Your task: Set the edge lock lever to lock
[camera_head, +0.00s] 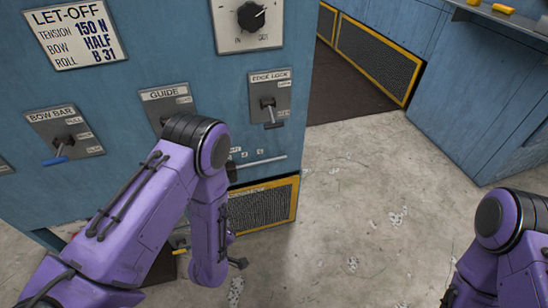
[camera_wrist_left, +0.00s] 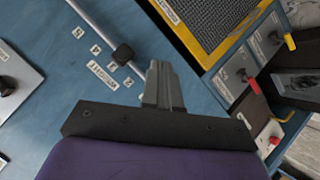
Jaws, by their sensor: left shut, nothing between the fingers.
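The edge lock lever (camera_head: 268,103) sits on a grey plate labelled EDGE LOCK (camera_head: 284,78) on the blue machine face in the head view. Its dark handle points down, toward the lower of two small labels that I cannot read. My left arm rises in front of the machine and bends down, left of and below this lever. In the left wrist view the left gripper (camera_wrist_left: 164,86) is shut and empty, in front of the blue panel. My right arm shows at the lower right, but its gripper is out of view.
The guide plate (camera_head: 166,94) is partly behind my left arm. The bow bar lever (camera_head: 56,158) has a blue handle. A rail with a black slider (camera_wrist_left: 123,54) lies near the left fingers. A yellow-framed mesh (camera_head: 264,204) is below. Concrete floor (camera_head: 370,200) is open at right.

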